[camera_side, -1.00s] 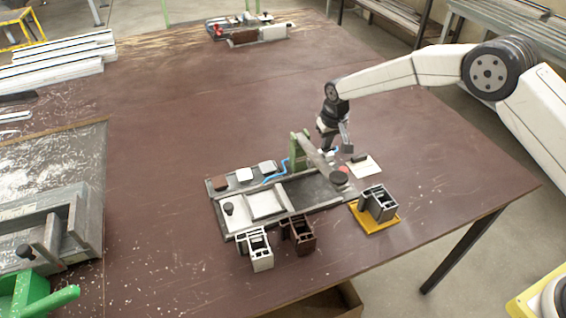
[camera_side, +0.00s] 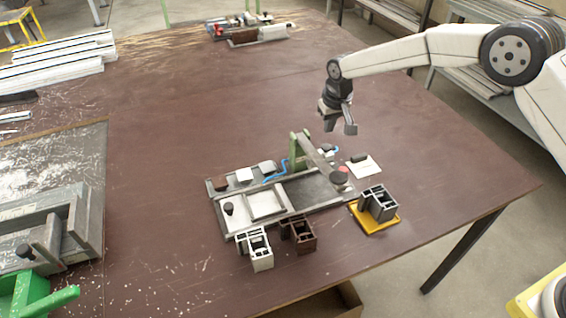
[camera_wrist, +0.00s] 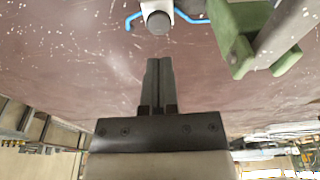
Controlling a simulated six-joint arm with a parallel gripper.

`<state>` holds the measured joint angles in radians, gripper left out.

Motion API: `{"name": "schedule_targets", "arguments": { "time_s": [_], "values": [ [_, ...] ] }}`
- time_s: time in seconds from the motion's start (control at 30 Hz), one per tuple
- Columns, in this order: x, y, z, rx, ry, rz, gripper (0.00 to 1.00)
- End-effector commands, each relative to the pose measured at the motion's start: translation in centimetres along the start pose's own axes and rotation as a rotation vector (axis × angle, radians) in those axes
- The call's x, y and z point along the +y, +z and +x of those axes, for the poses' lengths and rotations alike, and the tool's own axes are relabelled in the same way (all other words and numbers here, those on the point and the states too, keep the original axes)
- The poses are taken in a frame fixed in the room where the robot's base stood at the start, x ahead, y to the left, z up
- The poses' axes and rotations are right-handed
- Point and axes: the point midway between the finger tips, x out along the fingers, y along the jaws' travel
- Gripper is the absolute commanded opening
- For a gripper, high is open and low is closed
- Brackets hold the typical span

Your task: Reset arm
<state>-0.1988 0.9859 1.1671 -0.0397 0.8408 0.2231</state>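My gripper (camera_side: 350,129) hangs in the air above and behind the clamp fixture (camera_side: 285,190), clear of it. In the wrist view its two fingers (camera_wrist: 158,65) lie side by side with nothing between them, so it is shut and empty. The fixture has a green post (camera_side: 295,150) with a grey clamp bar, a red button (camera_side: 342,170) and a blue hose (camera_side: 275,177). The wrist view shows a dark round knob (camera_wrist: 158,22) on a white block with the blue hose (camera_wrist: 133,20), and part of the green bracket (camera_wrist: 236,45).
A white profile piece (camera_side: 260,250) and a brown one (camera_side: 300,236) stand at the fixture's front. A dark grey profile piece (camera_side: 378,204) stands on a yellow plate (camera_side: 372,226). The brown table (camera_side: 450,170) is clear to the right. Another fixture (camera_side: 245,38) sits far back.

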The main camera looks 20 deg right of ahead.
Motion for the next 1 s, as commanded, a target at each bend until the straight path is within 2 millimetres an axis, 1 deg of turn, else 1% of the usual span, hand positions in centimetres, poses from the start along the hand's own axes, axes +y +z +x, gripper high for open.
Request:
{"name": "schedule_targets", "arguments": {
  "time_s": [0.47,0.6,0.77,0.87,1.0],
  "values": [
    [0.1,0.1,-0.3,-0.001,0.000,0.000,0.00],
    [0.5,0.4,-0.8,0.001,-0.001,0.000,0.00],
    [1.5,1.6,-2.0,0.006,-0.002,0.001,0.00],
    [2.4,2.8,-3.0,0.011,-0.003,0.000,0.00],
    [3.8,5.0,-4.6,0.018,-0.005,0.000,0.00]
  ]
}}
